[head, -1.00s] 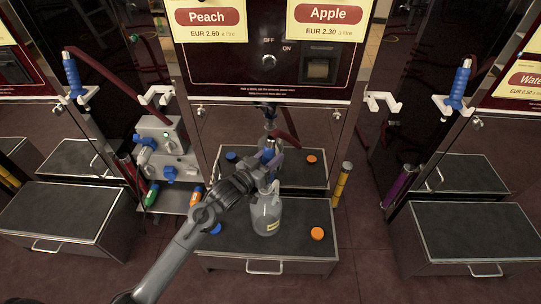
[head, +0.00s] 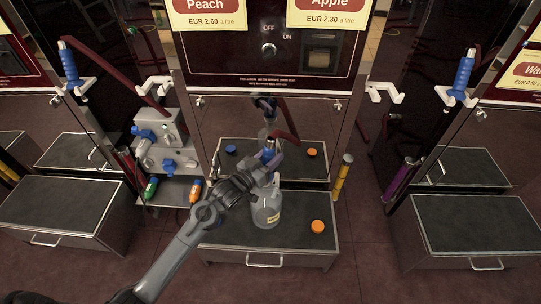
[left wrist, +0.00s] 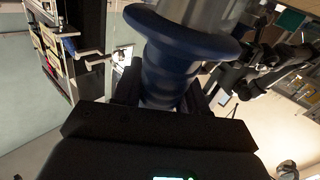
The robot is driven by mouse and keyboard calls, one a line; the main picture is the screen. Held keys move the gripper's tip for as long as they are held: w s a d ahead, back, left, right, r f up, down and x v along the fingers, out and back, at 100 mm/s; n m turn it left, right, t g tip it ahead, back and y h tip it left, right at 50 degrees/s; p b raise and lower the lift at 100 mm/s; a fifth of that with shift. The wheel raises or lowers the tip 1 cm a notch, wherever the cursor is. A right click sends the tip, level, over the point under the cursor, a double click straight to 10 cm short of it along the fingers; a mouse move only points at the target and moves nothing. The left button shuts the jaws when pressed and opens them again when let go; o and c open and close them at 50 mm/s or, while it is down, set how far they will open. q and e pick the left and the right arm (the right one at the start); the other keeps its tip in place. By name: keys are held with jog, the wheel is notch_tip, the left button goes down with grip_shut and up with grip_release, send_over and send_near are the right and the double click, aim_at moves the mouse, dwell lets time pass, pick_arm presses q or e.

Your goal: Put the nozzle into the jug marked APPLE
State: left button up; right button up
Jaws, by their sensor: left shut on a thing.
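My left gripper (head: 266,163) is shut on the blue nozzle (head: 268,155), just above the jug's neck. In the left wrist view, the nozzle's blue grip and collar (left wrist: 172,62) fill the space between the fingers. The nozzle's tip and the jug's mouth are hidden by my gripper, so I cannot tell whether the tip is inside. My right gripper is not in view.
An orange cap (head: 318,226) lies on the step (head: 300,250) right of the jug. The pump's mirrored lower panel (head: 325,120) rises close behind. A yellow post (head: 342,178) stands at right. Other blue nozzles hang left (head: 69,66) and right (head: 462,75).

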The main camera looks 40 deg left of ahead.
pick_arm(q)
jog(key=o, duration=1.3)
jog(key=shift+c, duration=0.2)
jog(key=shift+f, duration=0.1)
